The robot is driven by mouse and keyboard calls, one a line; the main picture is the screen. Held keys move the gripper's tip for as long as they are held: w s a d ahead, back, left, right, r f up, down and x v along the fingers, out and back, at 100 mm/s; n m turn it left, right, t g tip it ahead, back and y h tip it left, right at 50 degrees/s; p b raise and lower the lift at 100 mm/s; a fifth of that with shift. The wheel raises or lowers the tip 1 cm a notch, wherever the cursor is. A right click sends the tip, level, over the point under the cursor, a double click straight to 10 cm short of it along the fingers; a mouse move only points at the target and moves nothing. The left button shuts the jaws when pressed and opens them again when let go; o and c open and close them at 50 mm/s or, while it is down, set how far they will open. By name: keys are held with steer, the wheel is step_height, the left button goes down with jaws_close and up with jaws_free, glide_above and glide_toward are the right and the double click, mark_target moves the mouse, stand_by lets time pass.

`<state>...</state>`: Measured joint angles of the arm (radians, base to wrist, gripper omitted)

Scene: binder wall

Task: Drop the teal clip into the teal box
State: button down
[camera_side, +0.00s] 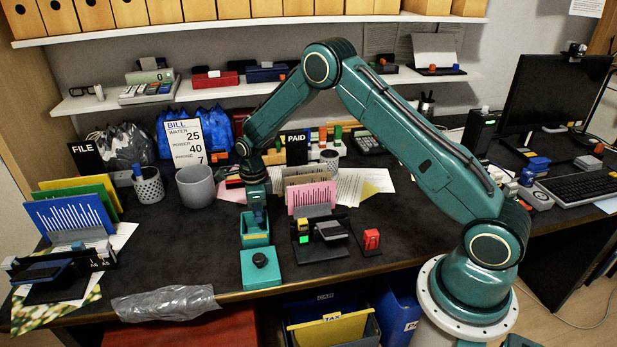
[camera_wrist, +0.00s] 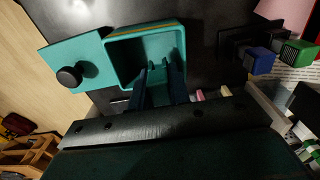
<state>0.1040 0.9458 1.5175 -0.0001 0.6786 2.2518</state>
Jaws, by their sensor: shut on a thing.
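The teal box (camera_side: 256,240) stands open on the dark desk near its front edge. Its teal lid (camera_side: 261,279) with a black knob lies flat beside it; box (camera_wrist: 116,52) and lid (camera_wrist: 92,48) also show in the wrist view. My gripper (camera_side: 257,218) points down with its fingertips at the box opening. In the wrist view my gripper (camera_wrist: 159,78) reaches over the near part of the box. It is shut on the teal clip (camera_wrist: 160,92), which is hard to tell from the teal inside of the box.
To the right are a pink card (camera_side: 311,197) in a holder, a black stand with a green light (camera_side: 304,239) and a red block (camera_side: 371,239). A grey cup (camera_side: 195,187) stands behind left. Crumpled plastic (camera_side: 166,303) lies at the front edge.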

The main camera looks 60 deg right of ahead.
steer(key=shift+f, duration=0.85)
steer(key=c, duration=1.2)
jaws_free()
steer(key=shift+c, duration=0.2)
steer(key=shift+r, duration=0.15)
